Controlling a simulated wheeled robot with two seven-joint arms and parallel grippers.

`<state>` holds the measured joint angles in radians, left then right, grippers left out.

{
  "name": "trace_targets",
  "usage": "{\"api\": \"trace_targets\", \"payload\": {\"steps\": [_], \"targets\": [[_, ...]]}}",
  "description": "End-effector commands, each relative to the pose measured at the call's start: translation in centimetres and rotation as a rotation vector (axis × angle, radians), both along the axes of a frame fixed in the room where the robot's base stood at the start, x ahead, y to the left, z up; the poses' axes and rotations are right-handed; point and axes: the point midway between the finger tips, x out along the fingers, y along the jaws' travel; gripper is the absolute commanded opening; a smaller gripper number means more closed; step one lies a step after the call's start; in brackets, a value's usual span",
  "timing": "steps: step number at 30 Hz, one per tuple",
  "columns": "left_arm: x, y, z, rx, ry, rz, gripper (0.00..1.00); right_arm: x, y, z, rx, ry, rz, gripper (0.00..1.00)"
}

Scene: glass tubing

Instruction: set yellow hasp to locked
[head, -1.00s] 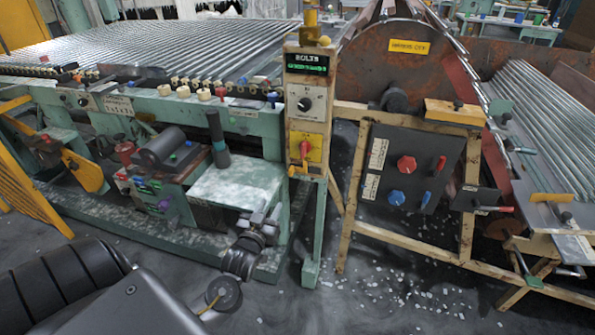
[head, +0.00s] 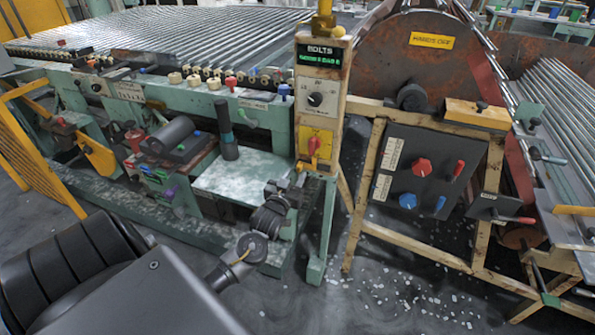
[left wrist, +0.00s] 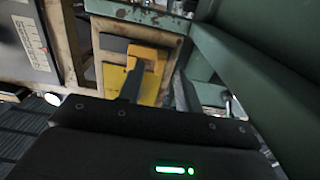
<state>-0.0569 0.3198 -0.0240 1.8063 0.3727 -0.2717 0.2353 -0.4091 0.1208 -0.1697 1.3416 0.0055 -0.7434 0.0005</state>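A yellow panel (head: 318,146) with a red rotary switch (head: 314,147) sits low on the beige post in the head view. The left wrist view shows the yellow panel (left wrist: 146,88) with a raised yellow piece (left wrist: 152,55), which looks like the hasp. Whether it is locked I cannot tell. My left gripper (head: 290,183) is just below and left of the panel in the head view. In the left wrist view its two dark fingers (left wrist: 158,86) are apart, with the yellow panel beyond and nothing clearly between them. The left finger partly covers the hasp. My right gripper is not in view.
The post carries a green-lit BOLTS display (head: 323,56) and a black dial (head: 316,99). To its right is a black panel (head: 423,170) with red and blue knobs. A green machine bench (head: 246,180) stands left. White scraps litter the floor.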

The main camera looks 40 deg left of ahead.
Motion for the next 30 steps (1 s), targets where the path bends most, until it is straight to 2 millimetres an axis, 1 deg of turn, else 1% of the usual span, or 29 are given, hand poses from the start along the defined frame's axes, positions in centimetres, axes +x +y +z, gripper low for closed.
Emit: {"api": "trace_targets", "payload": {"steps": [1,3,7,11,18,26,30], "targets": [[0.8,0.3,0.1,0.001,-0.001,0.001,0.35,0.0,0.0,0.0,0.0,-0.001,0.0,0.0],[1.7,0.6,0.0,0.001,-0.001,0.002,0.35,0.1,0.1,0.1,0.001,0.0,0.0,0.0],[2.7,1.1,0.0,0.0,0.0,0.002,0.35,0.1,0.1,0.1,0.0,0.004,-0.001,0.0],[3.1,1.2,0.0,0.0,0.001,0.002,0.35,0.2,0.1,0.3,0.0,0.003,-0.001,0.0],[3.1,1.2,0.0,0.0,0.001,0.002,0.35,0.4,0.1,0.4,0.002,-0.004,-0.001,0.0],[3.1,1.2,0.0,0.0,0.001,0.002,0.01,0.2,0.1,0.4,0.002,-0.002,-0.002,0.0],[3.1,1.2,0.0,0.0,0.001,0.002,0.0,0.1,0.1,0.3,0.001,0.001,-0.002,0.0]]}}
